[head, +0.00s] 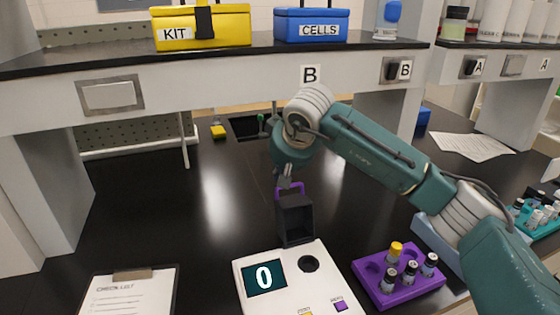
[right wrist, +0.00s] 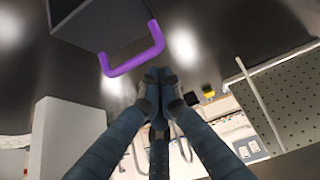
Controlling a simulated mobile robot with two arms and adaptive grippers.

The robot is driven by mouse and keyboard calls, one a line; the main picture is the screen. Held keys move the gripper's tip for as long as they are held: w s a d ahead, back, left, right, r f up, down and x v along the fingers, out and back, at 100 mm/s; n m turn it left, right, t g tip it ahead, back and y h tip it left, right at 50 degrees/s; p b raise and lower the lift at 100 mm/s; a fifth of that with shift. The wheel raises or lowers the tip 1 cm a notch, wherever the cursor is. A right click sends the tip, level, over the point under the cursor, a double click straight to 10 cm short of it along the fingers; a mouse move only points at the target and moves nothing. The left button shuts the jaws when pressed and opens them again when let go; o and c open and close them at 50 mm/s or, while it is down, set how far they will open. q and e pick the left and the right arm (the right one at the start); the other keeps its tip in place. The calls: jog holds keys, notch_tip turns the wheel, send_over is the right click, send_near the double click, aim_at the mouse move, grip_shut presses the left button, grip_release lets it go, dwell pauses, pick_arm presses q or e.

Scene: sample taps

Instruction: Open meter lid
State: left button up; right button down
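The white meter (head: 285,285) stands at the front of the black bench, its display reading 0. Its dark, box-like lid (head: 295,220) is tipped up at the meter's back edge, with its hollow side facing me and the round well (head: 309,263) uncovered. The lid's purple handle (head: 290,188) is at the top; it also shows in the right wrist view (right wrist: 135,58). My right gripper (head: 286,182) is just behind the handle. In the right wrist view its fingertips (right wrist: 158,76) are together with nothing seen between them, close to the handle; contact is unclear. My left gripper is out of view.
A purple rack (head: 372,272) with several vials stands right of the meter, under my right forearm. A clipboard (head: 128,293) lies at the left. A shelf (head: 225,85) with a yellow kit box (head: 202,28) crosses behind. The bench left of the lid is clear.

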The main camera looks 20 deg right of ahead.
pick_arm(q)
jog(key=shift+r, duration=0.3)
pick_arm(e)
jog(key=shift+s+r, duration=0.1)
jog(key=shift+s, duration=0.8)
jog(key=shift+w, duration=0.1)
